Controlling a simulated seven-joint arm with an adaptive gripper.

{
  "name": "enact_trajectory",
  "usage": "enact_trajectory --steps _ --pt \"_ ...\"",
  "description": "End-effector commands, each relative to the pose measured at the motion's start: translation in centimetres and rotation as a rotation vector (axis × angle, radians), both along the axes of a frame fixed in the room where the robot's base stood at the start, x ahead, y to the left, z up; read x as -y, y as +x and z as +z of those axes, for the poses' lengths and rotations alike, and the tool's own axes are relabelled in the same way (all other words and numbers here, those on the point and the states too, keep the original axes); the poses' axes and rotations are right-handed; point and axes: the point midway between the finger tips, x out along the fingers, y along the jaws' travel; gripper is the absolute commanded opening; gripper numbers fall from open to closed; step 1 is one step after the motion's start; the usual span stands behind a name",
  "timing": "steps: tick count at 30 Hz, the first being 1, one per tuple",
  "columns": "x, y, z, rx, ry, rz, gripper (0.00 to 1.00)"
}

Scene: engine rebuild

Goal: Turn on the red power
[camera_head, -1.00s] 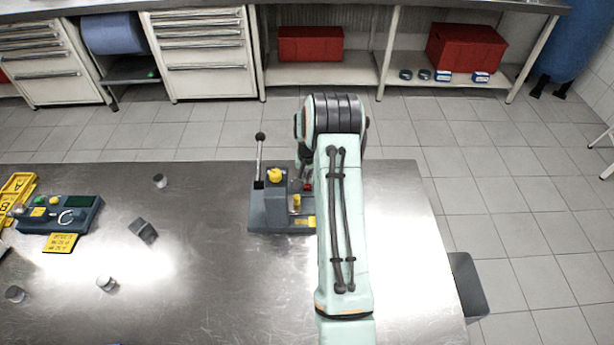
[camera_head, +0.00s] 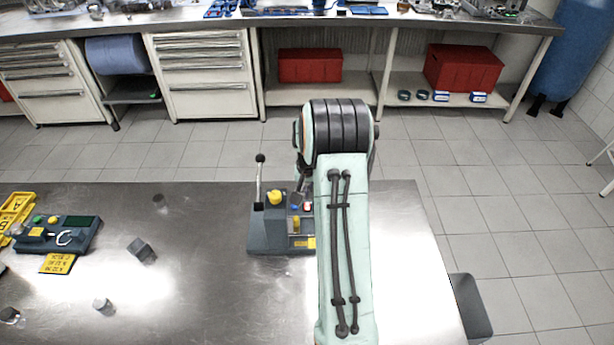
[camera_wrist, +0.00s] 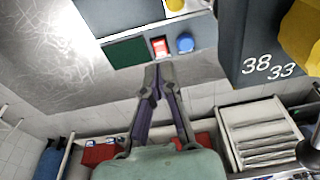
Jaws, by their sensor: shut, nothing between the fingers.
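A dark grey press-like machine (camera_head: 270,235) with a lever and yellow knob stands on the metal table. Its small red switch (camera_head: 307,207) shows beside my arm. In the wrist view the red switch (camera_wrist: 160,46) sits on a pale panel between a dark green screen (camera_wrist: 125,52) and a blue round button (camera_wrist: 186,43). My gripper (camera_wrist: 158,70) is shut and empty, its fingertips just below the red switch in the picture. I cannot tell whether they touch it. In the head view my arm hides most of the gripper.
A separate control box (camera_head: 60,233) with coloured buttons and yellow plates lies at the table's left. A few small grey metal parts, such as a block (camera_head: 140,248), lie between. The machine's lever (camera_head: 259,180) stands upright on its left side. The table's front middle is clear.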

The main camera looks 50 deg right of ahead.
Motion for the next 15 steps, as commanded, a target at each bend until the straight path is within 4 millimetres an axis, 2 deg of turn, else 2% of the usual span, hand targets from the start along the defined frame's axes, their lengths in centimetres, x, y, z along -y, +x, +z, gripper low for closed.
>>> enact_trajectory --steps 3,7,12,15 --pt "-0.3 -0.3 3.0 0.004 -0.005 0.0 0.0" --pt "-0.6 -0.6 5.5 0.003 -0.003 0.001 0.0" --pt "-0.9 -0.9 7.5 0.001 -0.001 0.001 0.0" --pt "-1.0 -1.0 8.0 0.0 0.0 0.0 0.0"
